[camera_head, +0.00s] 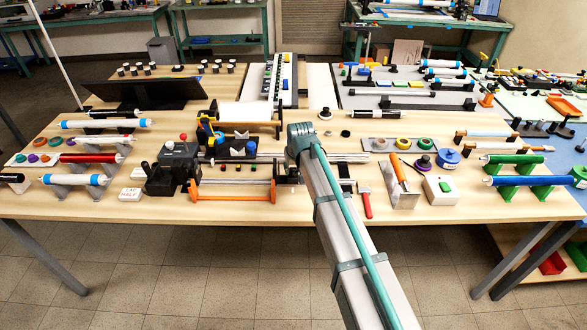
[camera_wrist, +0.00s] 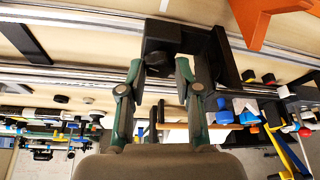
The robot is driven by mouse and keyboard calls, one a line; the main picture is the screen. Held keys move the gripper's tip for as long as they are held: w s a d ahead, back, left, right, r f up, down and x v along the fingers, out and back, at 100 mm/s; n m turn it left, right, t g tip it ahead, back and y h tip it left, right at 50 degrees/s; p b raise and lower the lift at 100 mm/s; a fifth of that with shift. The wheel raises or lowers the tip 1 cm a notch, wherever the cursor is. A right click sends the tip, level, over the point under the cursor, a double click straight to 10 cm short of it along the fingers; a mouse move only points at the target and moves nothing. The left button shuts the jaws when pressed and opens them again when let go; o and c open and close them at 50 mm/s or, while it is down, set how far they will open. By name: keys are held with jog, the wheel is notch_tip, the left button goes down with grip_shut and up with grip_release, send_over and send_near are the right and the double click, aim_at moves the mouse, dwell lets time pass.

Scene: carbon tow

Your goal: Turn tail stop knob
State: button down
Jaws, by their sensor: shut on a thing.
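The tail stop is a black block (camera_wrist: 172,36) on the silver rails of the winding bench in the wrist view. Its dark round knob (camera_wrist: 157,58) faces my gripper (camera_wrist: 159,70). The two green-grey fingers stand on either side of the knob, shut on it, with the tips close to the block. In the head view my arm comes from the lower right and ends over the right part of the bench rails (camera_head: 235,182). There it hides the knob and my fingers, and only part of the dark tail stop shows beside the arm.
An orange bar frame (camera_head: 232,189) lies along the bench's front. A black headstock (camera_head: 178,165) stands at its left end. A red-handled tool (camera_head: 364,200) and an orange-handled trowel (camera_head: 398,172) lie right of my arm. Tubes on stands fill both table sides.

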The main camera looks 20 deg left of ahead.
jog(key=m, duration=0.1)
jog(key=m+h+b, duration=0.1)
jog(key=shift+a+f+m+b, duration=0.15)
jog(key=shift+m+b, duration=0.15)
jog(key=m+h+b, duration=0.1)
jog(key=m, duration=0.1)
jog(key=m+b, duration=0.1)
jog(key=m, duration=0.1)
jog(key=shift+a+m+t+h, duration=0.15)
jog(key=shift+m+t+h, duration=0.15)
jog(key=shift+t+h, duration=0.1)
jog(key=m+h+b, duration=0.1)
jog(key=m+b, duration=0.1)
jog(key=m, duration=0.1)
jog(key=shift+a, duration=0.15)
jog(key=shift+m+g+h+b, duration=0.45)
jog(key=shift+m+h, duration=0.25)
jog(key=shift+m, duration=1)
jog(key=c, duration=0.8)
grip_release()
